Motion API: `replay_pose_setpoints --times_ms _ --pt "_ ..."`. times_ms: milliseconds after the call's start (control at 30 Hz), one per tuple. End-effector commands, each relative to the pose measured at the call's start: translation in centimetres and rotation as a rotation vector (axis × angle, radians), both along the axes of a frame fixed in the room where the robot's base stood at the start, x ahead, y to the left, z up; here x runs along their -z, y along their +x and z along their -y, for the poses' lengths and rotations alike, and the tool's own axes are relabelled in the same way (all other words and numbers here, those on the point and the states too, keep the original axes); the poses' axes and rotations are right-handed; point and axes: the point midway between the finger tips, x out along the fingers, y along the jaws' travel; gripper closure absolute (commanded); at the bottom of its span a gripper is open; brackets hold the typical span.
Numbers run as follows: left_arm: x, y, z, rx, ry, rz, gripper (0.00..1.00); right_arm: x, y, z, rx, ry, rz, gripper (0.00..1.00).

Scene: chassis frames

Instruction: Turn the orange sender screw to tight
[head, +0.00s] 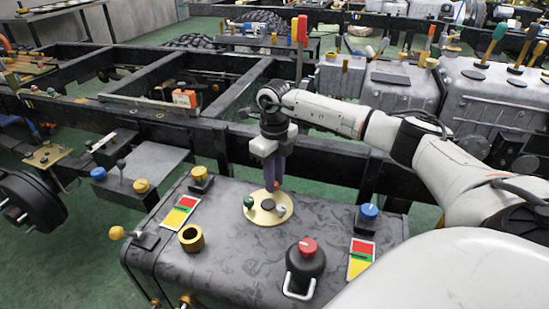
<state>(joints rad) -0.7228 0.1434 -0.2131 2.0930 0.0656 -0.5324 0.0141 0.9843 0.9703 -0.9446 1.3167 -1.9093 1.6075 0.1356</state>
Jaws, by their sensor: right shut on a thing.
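The sender is a pale yellow round plate (267,216) on top of the dark grey tank (225,230). A green screw (249,202) stands at its left edge and dark knobs (268,204) stand at its middle and right. My right gripper (274,186) points down over the plate's far edge, its purple fingers shut. A small orange-red spot, the orange sender screw (277,184), shows at the fingertips, and the fingers hide most of it. How far it is turned cannot be seen. My left gripper is not in view.
Around the plate on the tank stand a black cap with a red top (307,247), a blue knob (369,211), a brass ring (191,238) and red-yellow-green cards (180,216). A black chassis rail (330,158) runs behind. The tank top's front middle is clear.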

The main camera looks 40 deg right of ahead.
Motion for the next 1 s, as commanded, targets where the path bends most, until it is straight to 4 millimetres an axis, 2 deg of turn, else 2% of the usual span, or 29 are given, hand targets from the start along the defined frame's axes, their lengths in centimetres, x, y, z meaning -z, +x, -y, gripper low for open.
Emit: replay_pose_setpoints --times_ms 33,500,1000 --pt "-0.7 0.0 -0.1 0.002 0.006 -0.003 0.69 -0.5 0.0 0.0 0.044 0.000 0.001 1.00" --pt "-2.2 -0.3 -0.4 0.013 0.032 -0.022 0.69 -0.3 0.1 0.0 0.410 0.000 0.003 1.00" --pt "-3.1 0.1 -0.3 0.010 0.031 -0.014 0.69 -0.1 0.2 0.0 0.538 0.000 0.006 1.00"
